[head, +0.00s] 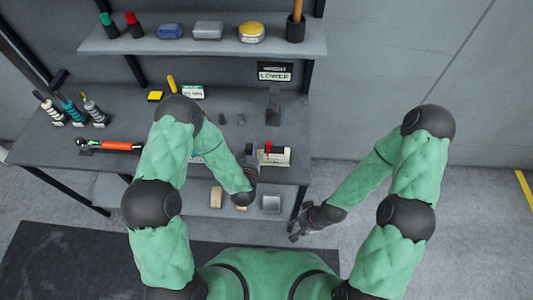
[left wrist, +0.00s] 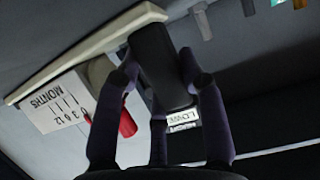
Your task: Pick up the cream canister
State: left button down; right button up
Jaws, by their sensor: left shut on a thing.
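The cream canister (head: 281,157) is at the right front of the workbench in the head view, with a red part on top. In the left wrist view its long cream edge (left wrist: 70,58) runs across the upper left, beside a white "MONTHS" label and a red part. My left gripper (head: 256,158) is at its left side. In the left wrist view the gripper's fingers (left wrist: 160,68) close around a dark block (left wrist: 162,75) against the cream edge. My right gripper (head: 296,235) hangs low, off the bench front, apart from everything; its fingers are too small to read.
A "LOWER" sign (head: 275,72) stands behind. The upper shelf (head: 160,46) carries several containers. Small blocks and a grey box (head: 271,204) sit on the lower shelf.

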pick_arm(q)
notch_tip(320, 180, up, 9)
jog(key=shift+r, duration=0.2)
jog(key=shift+f, duration=4.3)
jog(key=shift+f, duration=0.4)
jog(key=shift+f, duration=0.1)
